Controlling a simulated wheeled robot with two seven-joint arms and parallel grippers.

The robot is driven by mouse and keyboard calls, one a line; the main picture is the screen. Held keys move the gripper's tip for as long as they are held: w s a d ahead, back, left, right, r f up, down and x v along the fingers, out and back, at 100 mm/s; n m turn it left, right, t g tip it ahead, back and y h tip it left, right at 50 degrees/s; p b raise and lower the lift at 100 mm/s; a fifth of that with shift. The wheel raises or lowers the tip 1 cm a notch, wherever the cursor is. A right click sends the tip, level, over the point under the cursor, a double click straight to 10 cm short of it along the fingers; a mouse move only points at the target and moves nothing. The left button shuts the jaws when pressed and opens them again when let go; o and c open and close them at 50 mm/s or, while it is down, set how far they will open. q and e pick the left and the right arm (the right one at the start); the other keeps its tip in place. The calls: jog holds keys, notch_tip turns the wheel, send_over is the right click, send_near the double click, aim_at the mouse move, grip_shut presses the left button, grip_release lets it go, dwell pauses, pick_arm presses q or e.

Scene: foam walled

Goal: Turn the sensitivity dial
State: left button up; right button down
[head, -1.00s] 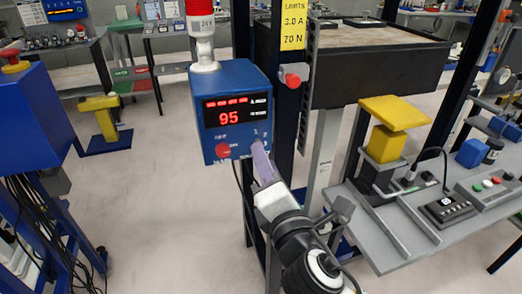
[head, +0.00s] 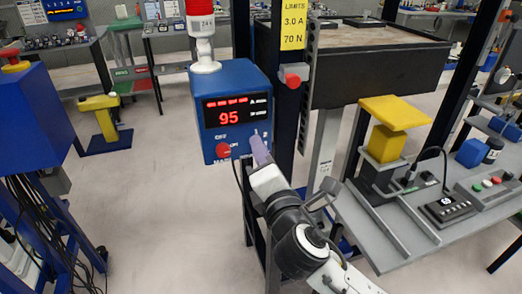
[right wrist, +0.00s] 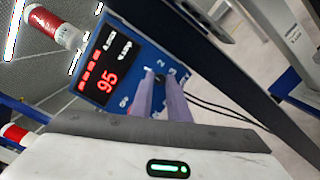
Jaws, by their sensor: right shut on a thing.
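The blue control box (head: 232,88) hangs on a dark post and shows a red 95 on its display (head: 236,112). A red round button (head: 223,149) is on its lower left. The small dark sensitivity dial (right wrist: 159,78) is at the lower right of the box face, among printed numbers, and shows between the fingertips in the right wrist view. My right gripper (head: 258,138) has its two purple fingers (right wrist: 160,84) shut on the dial. In the head view the fingers hide the dial. My left gripper is out of view.
A red and white lamp (head: 202,35) stands on the box. A yellow limits sign (head: 293,25) and a red knob (head: 292,77) are on the post to the right. A grey bench (head: 390,230) with a yellow-topped fixture stands at the right. The floor at left centre is open.

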jog(key=shift+d+m+g+p, duration=0.1)
jog(key=shift+m+g+p, duration=0.3)
jog(key=shift+m+p, duration=3.55)
jog(key=m+b, duration=0.3)
jog(key=shift+m, duration=0.35)
jog(key=c, duration=1.7)
grip_release()
